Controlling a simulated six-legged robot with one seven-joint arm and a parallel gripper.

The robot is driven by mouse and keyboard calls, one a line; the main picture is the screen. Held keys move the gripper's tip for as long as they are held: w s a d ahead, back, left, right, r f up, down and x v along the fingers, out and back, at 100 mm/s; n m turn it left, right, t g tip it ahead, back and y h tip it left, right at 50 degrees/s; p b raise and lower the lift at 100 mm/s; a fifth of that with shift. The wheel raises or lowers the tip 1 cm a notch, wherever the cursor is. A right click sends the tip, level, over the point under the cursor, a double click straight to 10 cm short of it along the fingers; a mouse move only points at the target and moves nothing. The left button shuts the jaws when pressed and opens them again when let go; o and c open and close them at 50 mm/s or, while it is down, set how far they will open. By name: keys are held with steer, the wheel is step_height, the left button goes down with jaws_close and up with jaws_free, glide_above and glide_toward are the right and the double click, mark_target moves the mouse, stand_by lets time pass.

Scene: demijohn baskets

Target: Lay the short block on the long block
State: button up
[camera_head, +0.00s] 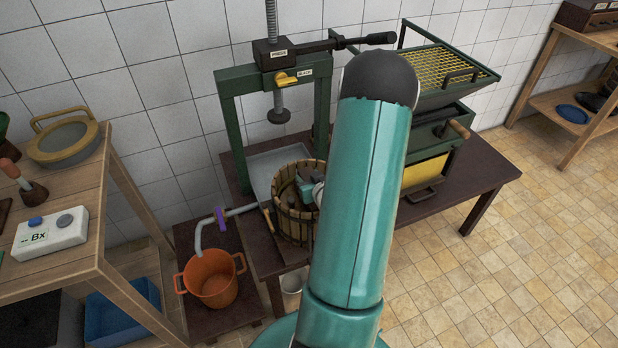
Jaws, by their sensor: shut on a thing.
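My gripper (307,184) is mostly hidden behind my teal arm. Its visible part is over the slatted wooden press basket (294,226), at the right of the opening. It is shut on a small piece that looks like the short block, though its outline is hard to make out. Brownish wood (288,197) shows inside the basket beside the gripper; it may be the long block, partly hidden. I cannot tell whether the two pieces touch.
The basket stands on a dark table under a green press frame (232,135) with a screw (279,100). A green crusher with a yellow grid (440,75) is on the right. An orange pot (211,279) is below left. A wooden bench (95,215) is at left.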

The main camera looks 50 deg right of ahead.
steer(key=shift+f, duration=1.35)
stand_by(0.4)
steer(key=o, duration=1.1)
